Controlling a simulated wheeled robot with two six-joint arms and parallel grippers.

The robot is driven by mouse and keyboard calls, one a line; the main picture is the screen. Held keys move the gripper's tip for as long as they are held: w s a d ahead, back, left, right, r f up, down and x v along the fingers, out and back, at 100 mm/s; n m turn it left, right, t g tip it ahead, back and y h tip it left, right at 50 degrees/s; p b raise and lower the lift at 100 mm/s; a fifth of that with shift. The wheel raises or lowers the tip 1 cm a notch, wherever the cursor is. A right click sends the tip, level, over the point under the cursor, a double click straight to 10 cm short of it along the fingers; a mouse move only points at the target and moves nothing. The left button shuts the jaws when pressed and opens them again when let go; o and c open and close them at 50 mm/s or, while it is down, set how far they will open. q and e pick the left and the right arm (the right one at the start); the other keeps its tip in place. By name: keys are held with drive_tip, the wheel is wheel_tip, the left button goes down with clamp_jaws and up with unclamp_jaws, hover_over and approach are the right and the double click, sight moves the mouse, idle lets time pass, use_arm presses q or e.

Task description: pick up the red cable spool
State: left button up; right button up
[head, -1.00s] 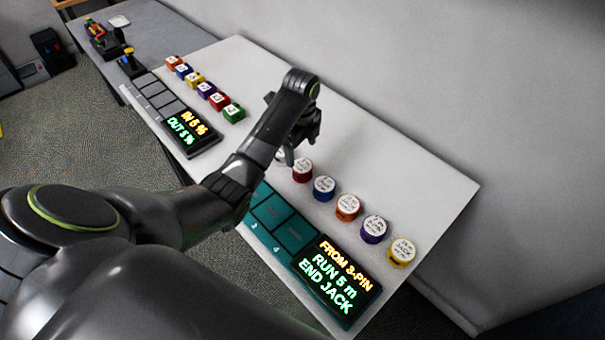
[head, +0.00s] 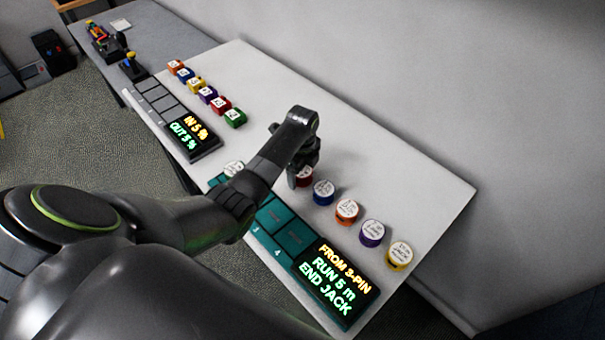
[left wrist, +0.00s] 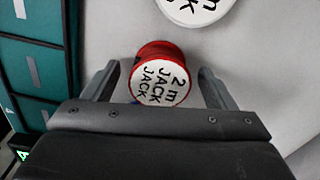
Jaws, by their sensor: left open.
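The red cable spool (left wrist: 160,77) has a white top lettered "2 m JACK JACK". In the left wrist view it stands between the two fingers of my open left gripper (left wrist: 158,85), with a gap on each side. In the head view the red spool (head: 304,178) is partly hidden under my left gripper (head: 303,170), which is lowered over it. My right gripper is not in view.
A blue spool (head: 323,191), an orange spool (head: 346,211), a purple spool (head: 371,232) and a yellow spool (head: 398,255) stand in a row nearby. A teal tray with a lit display (head: 335,283) lies along the front. Bare white table (head: 400,180) lies behind.

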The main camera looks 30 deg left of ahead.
use_arm(q)
drive_tip(key=c, duration=1.1)
drive_tip(key=shift+r, duration=0.1)
